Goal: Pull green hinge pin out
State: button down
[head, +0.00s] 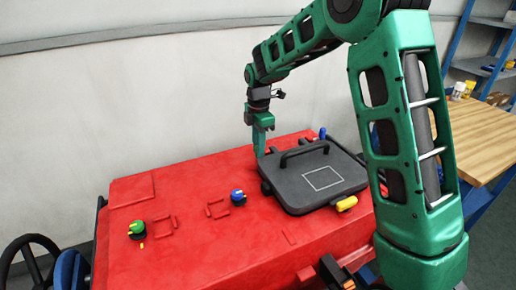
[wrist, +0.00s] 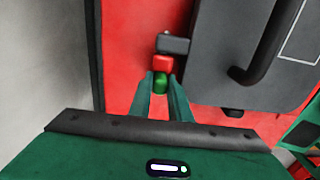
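The green hinge pin (wrist: 161,80) shows in the wrist view as a short green knob below a red block (wrist: 163,62) at the dark hinge beside the grey lid (wrist: 222,50). My gripper (wrist: 161,78) has its two green fingers on either side of the pin, apart, with small gaps seeming to show between them and the pin. In the head view my gripper (head: 259,150) points down at the back left corner of the closed lid (head: 300,190). The pin is not clear in the head view.
The lid has a black handle (head: 304,152) and a yellow latch (head: 346,203) at its front. A blue knob (head: 322,132) is behind it. Blue-topped (head: 238,196) and green-topped (head: 136,229) caps stand on the red tank top (head: 190,220). A wall (head: 110,110) runs behind.

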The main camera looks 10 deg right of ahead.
jog(key=shift+s+a+r, duration=0.1)
jog(key=shift+s+a, duration=0.05)
jog(key=shift+a, duration=0.9)
jog(key=shift+s+a, duration=0.1)
jog(key=shift+a, duration=0.9)
jog(key=c, duration=1.9)
grip_release()
jog(key=shift+d, duration=0.1)
jog(key=shift+r, duration=0.35)
notch_tip(320, 180, up, 10)
